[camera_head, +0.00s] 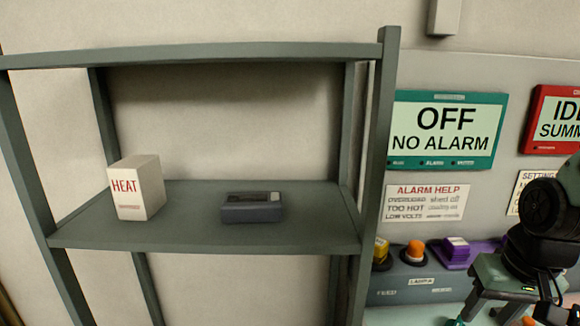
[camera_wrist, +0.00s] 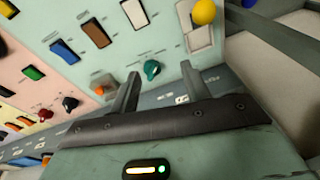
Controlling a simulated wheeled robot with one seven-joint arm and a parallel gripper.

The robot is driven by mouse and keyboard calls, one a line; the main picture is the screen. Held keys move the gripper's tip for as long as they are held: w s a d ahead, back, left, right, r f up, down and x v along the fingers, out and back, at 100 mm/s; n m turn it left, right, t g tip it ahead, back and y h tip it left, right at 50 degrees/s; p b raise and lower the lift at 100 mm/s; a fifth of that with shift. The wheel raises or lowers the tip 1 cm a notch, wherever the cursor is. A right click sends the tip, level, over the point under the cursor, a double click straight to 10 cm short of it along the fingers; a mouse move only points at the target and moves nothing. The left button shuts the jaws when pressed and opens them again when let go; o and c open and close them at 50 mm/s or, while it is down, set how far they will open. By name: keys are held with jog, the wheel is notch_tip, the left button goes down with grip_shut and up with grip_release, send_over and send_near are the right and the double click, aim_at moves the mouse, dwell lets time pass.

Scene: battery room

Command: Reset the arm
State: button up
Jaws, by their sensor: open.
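My gripper (camera_wrist: 160,80) is open and empty in the wrist view, its two dark fingers apart with the panel surface behind them. A teal knob (camera_wrist: 152,70) shows between and beyond the fingers; I cannot tell how far off it is. In the head view my gripper (camera_head: 493,312) is at the lower right, pointing down in front of the panel, with its fingertips partly cut off by the frame's bottom edge. My black arm link above it hides part of the wall.
A grey shelf (camera_head: 300,238) holds a white HEAT box (camera_head: 137,190) and a dark device (camera_head: 252,208). A green-framed OFF NO ALARM screen (camera_head: 447,130) and a red-framed screen (camera_head: 560,120) hang right. An orange button (camera_head: 415,250) and purple block (camera_head: 456,250) sit below.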

jog(key=s+a+r+n+g, duration=0.25)
jog(key=s+a+n, duration=0.85)
jog(key=a, duration=0.7)
notch_tip(320, 180, up, 17)
jog(key=s+d+m+p, duration=0.1)
jog(key=d+p, duration=0.1)
jog(key=p, duration=1.4)
jog(key=shift+t+p, duration=0.35)
jog(key=shift+s+d, duration=0.1)
jog(key=shift+r, duration=0.1)
